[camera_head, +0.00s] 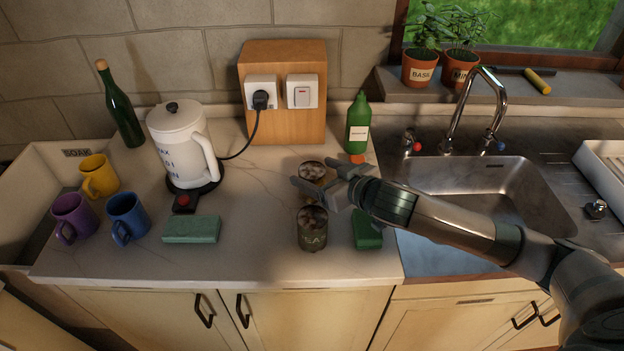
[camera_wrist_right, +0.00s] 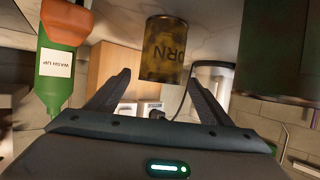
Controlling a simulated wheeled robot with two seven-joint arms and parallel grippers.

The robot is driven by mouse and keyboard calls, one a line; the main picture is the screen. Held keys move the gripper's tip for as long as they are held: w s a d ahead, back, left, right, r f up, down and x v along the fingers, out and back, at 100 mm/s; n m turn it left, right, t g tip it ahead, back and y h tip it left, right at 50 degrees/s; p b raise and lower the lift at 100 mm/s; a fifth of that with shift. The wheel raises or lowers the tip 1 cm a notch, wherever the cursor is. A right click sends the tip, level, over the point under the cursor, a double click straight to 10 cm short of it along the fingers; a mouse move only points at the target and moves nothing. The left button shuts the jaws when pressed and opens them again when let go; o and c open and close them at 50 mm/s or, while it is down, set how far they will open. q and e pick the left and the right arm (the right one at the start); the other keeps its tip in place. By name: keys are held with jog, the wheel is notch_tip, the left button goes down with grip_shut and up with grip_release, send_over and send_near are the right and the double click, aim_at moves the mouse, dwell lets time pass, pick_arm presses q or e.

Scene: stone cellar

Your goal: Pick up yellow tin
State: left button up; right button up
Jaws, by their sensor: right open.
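The yellow tin (camera_head: 312,170) stands on the pale counter, partly hidden behind my right gripper in the head view. I cannot tell exactly how far the fingertips are from the tin. My left gripper is out of view.
A green tin (camera_head: 312,232) stands just in front of the yellow one. A green bottle (camera_head: 358,125) stands behind, and a green block (camera_head: 367,232) lies to the right. A kettle (camera_head: 180,145), sponge (camera_head: 191,230) and mugs are left. The sink (camera_head: 490,195) is right.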

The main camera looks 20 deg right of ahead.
jog(key=shift+x, duration=1.4)
jog(key=c, duration=1.2)
